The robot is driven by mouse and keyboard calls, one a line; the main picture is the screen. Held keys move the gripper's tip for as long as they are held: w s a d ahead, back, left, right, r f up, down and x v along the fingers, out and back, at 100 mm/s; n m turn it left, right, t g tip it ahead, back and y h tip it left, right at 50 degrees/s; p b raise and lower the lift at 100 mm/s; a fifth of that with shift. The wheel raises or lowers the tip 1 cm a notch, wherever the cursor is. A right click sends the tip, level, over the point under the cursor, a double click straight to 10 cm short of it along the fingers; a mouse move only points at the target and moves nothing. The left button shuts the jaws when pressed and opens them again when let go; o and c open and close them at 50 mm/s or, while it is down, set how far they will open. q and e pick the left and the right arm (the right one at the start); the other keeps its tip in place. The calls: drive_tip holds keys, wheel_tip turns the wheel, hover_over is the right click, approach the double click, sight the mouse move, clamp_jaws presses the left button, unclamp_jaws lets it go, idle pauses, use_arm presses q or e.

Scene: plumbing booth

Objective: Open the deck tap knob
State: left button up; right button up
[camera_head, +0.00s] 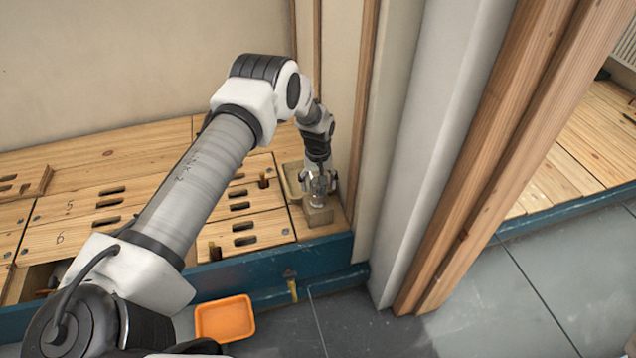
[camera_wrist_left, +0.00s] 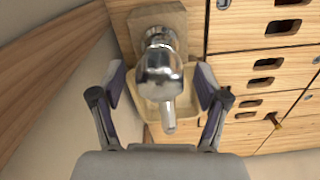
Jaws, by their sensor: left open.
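The deck tap is a chrome tap with a rounded knob (camera_wrist_left: 158,72) and a short spout, mounted on a wooden block (camera_wrist_left: 170,20). In the head view the tap (camera_head: 318,200) stands on its block (camera_head: 318,216) at the right end of the wooden deck, partly hidden by my gripper. My left gripper (camera_head: 318,182) is above the tap, pointing down. In the left wrist view its two fingers (camera_wrist_left: 160,90) are spread, one on each side of the knob, with gaps showing. My right gripper is not in view.
A pale basin (camera_head: 292,180) sits beside the tap. The wall and a white column (camera_head: 430,150) with wooden posts stand close on the right. Slotted deck panels (camera_head: 100,200) lie to the left. An orange tray (camera_head: 225,319) is on the floor below the blue edge.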

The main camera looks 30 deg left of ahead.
use_arm(q)
wheel_tip(320, 180, up, 12)
idle(0.4)
